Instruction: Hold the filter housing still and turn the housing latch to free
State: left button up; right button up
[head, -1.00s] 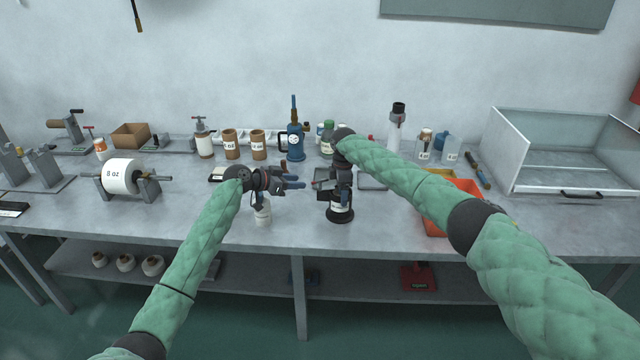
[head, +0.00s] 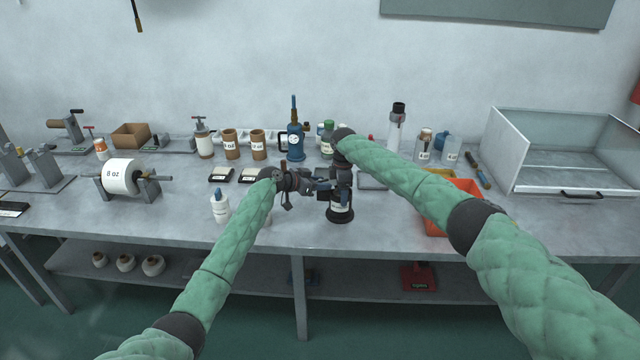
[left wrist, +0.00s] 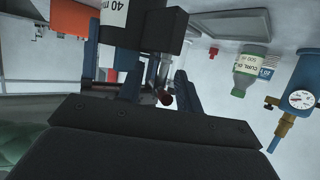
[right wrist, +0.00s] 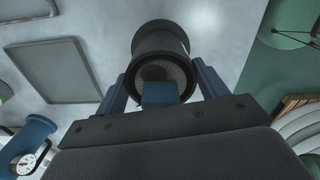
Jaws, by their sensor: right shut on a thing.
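The filter housing (head: 340,207) is an upright dark cylinder with a white label band, standing on the bench in the head view. It also shows in the right wrist view (right wrist: 160,38), between the fingers of my right gripper (right wrist: 164,88), which is shut on it from above. My left gripper (head: 322,185) is at the housing's left side. In the left wrist view its fingers (left wrist: 138,80) are apart, close to the housing's black side block (left wrist: 157,28).
A white bottle (head: 220,207) stands left of my left forearm. An orange bin (head: 465,190) is right of the housing, partly behind my right arm. A blue gauge canister (head: 295,142) and several bottles stand behind. The bench front near the housing is clear.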

pick_arm(q)
jog(key=shift+c, duration=0.4)
grip_shut()
jog(key=shift+n+t, duration=0.3)
jog(key=shift+n, duration=0.1)
jog(key=shift+f+n+t+y, duration=0.1)
jog(key=shift+n+t+y, duration=0.9)
jog(key=shift+n+y, duration=0.15)
jog(key=shift+n+t+y, duration=0.7)
jog(key=shift+n+y, duration=0.25)
jog(key=shift+y, duration=0.1)
jog(key=shift+n+t+y, duration=0.7)
jog(key=shift+n+y, duration=1.1)
jog(key=shift+y, duration=0.1)
jog(key=shift+n+y, duration=0.4)
